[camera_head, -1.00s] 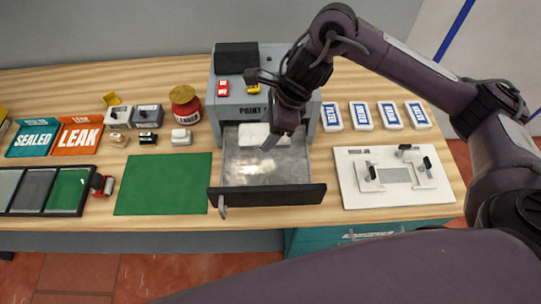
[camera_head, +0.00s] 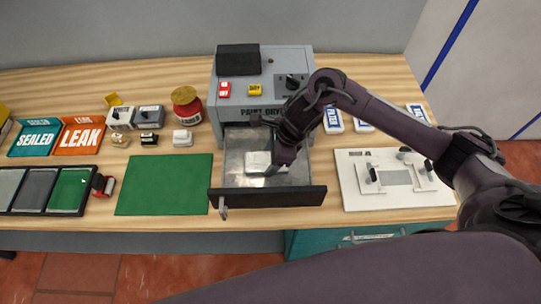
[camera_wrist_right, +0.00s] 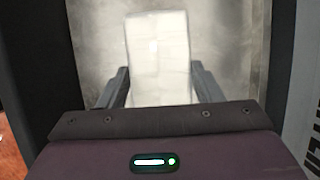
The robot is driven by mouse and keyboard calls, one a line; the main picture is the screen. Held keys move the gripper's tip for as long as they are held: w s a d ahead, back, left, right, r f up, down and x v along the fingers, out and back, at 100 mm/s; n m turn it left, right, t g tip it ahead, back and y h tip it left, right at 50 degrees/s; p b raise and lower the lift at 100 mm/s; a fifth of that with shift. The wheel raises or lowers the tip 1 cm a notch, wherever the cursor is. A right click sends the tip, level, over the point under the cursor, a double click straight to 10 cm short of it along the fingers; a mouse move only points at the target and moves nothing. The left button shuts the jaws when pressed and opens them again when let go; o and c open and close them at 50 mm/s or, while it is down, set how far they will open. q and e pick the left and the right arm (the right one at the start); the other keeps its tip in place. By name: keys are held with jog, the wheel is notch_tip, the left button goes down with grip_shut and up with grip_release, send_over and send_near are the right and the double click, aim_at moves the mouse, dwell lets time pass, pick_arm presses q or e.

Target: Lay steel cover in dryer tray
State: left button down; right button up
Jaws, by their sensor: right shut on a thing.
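The steel cover (camera_head: 257,160) is a pale, shiny plate inside the open dryer tray (camera_head: 235,182), a grey metal drawer with a dark front. My right gripper (camera_head: 271,168) reaches down into the tray and is shut on the cover. In the right wrist view, the cover (camera_wrist_right: 158,45) stretches away from between the two fingers of the gripper (camera_wrist_right: 160,82). The tray floor shows grey around it. I cannot tell whether the cover touches the floor. My left gripper is not in view.
The grey paint dryer (camera_head: 262,80) stands behind the tray, with a dial and small coloured blocks on top. A green mat (camera_head: 163,184) lies left of the tray. A white fixture board (camera_head: 390,197) lies right. Filter boxes (camera_head: 333,121) stand at the back right.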

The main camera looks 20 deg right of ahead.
jog(key=shift+f, duration=0.15)
jog(key=o, duration=1)
jog(key=shift+o, duration=0.2)
